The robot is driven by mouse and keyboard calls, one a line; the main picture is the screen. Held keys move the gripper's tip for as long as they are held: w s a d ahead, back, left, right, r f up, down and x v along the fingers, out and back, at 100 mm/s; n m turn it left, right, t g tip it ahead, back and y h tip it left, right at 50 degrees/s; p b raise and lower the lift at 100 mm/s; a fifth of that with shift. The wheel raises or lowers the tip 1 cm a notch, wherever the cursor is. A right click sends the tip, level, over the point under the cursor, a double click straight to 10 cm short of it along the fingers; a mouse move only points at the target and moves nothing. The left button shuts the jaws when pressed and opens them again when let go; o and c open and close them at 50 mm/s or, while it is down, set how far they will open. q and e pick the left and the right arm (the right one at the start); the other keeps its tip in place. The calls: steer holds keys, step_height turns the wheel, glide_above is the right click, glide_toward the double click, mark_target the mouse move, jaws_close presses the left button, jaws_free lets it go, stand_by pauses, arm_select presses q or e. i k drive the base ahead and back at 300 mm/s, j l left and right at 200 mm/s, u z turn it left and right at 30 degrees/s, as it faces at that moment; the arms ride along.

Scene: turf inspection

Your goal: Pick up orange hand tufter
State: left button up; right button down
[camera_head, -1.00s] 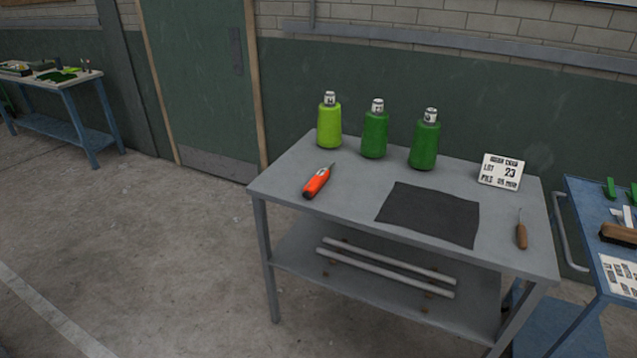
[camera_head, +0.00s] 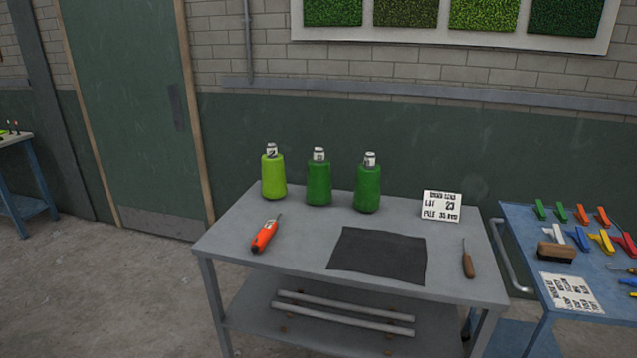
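The orange hand tufter (camera_head: 265,235) lies near the left end of the grey table (camera_head: 300,265). It has an orange body with a dark rear end, and a thin metal tip that points away and to the right. Nothing touches it or covers it. Neither of my grippers shows in the head view.
One light green yarn cone (camera_head: 273,176) and two dark green cones (camera_head: 319,182) stand along the table's back. A blue table (camera_head: 520,228) with clamps and a brush stands at right.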

mark_target(261, 239)
steer(key=i+u, duration=0.45)
steer(key=i, duration=0.75)
steer(key=j, duration=0.1)
